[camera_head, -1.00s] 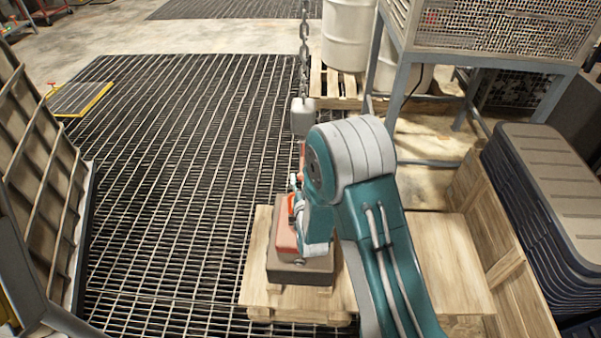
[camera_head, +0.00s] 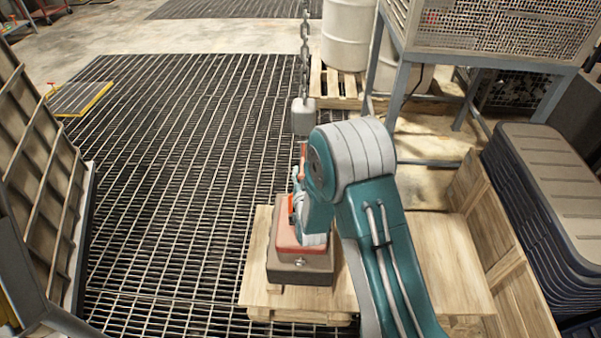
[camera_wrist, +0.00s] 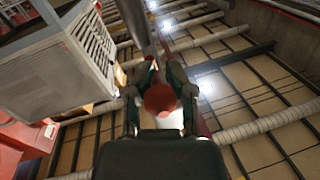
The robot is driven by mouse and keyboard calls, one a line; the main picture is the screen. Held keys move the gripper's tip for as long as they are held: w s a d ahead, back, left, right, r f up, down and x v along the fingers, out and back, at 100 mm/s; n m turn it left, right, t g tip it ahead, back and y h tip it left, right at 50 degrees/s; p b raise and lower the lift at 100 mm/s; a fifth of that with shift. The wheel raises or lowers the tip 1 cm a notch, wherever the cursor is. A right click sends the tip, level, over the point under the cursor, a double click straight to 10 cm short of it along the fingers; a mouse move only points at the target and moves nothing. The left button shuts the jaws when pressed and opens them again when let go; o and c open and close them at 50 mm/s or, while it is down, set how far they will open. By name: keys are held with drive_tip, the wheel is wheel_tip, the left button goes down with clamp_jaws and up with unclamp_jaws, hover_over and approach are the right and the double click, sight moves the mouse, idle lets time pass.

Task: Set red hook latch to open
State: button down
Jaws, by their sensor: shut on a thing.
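In the wrist view a red rounded piece (camera_wrist: 160,98), which looks like the latch, sits between the fingers of my gripper (camera_wrist: 162,76). The fingers are closed in on it from both sides. A grey bar (camera_wrist: 134,18) runs up beyond the fingers. In the head view a narrow red strip (camera_head: 302,153) shows just under the grey block (camera_head: 303,117) on a hanging chain (camera_head: 305,45). My arm hides the fingers and most of the hook there. I cannot tell the latch's exact angle.
A red-topped brown block (camera_head: 300,270) rests on a wooden pallet (camera_head: 258,285) beneath my wrist. A wire-mesh cabinet (camera_head: 490,30) on legs stands behind at right. Stacked dark lids (camera_head: 550,190) lie at right. A slanted ribbed panel (camera_head: 40,190) stands at left. The floor grating (camera_head: 170,170) is clear.

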sight(301, 173)
drive_tip(key=shift+s+d, duration=0.1)
drive_tip(key=r+g, duration=0.1)
drive_tip(key=s+r+g, duration=0.1)
drive_tip(key=g, duration=0.1)
drive_tip(key=shift+s+r+m+g, duration=0.15)
drive_tip(key=shift+s+m+g, duration=0.15)
drive_tip(key=shift+s+r+g+h, duration=0.2)
drive_tip(key=shift+r+g, duration=0.25)
drive_tip(key=shift+g, duration=0.15)
drive_tip(key=shift+s+r+g+h, duration=0.1)
drive_tip(key=shift+s+r+g, duration=0.1)
drive_tip(key=shift+r+g, duration=0.35)
drive_tip(key=shift+r, duration=1)
drive_tip(key=shift+r+m+g, duration=0.3)
drive_tip(key=shift+r+g, duration=0.3)
drive_tip(key=shift+g, duration=0.15)
drive_tip(key=shift+w+r, duration=0.2)
drive_tip(key=shift+r, duration=0.8)
drive_tip(key=shift+w+r, duration=0.25)
drive_tip(key=shift+r, duration=0.3)
